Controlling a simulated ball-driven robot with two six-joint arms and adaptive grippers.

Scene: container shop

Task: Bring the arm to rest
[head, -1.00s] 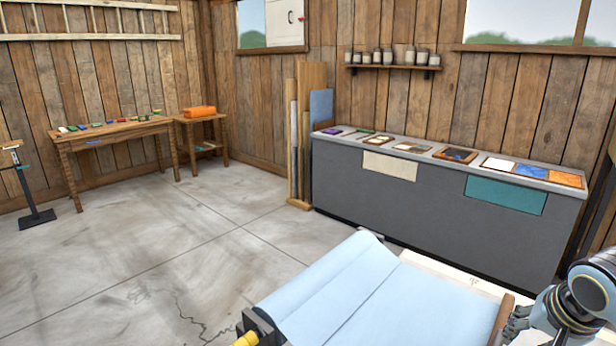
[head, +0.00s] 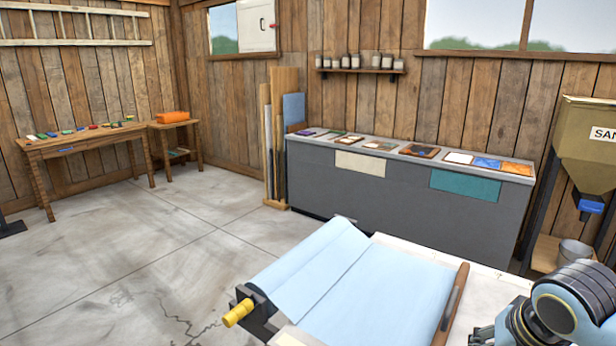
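My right arm comes in at the lower right corner, and its gripper (head: 488,335) shows only in part at the bottom edge. Its fingers are folded from view by the frame edge and the arm, so I cannot tell whether it is open or shut. It is beside the right end of a workbench (head: 490,285) that carries a roll of light blue sheet (head: 350,290). My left gripper is not in view.
A yellow-handled roller end (head: 238,313) sticks out at the bench's left. A long grey counter (head: 400,205) with sample panels stands behind. A hopper (head: 590,150) with a bucket (head: 575,253) is at the right. The concrete floor (head: 130,265) at left is clear.

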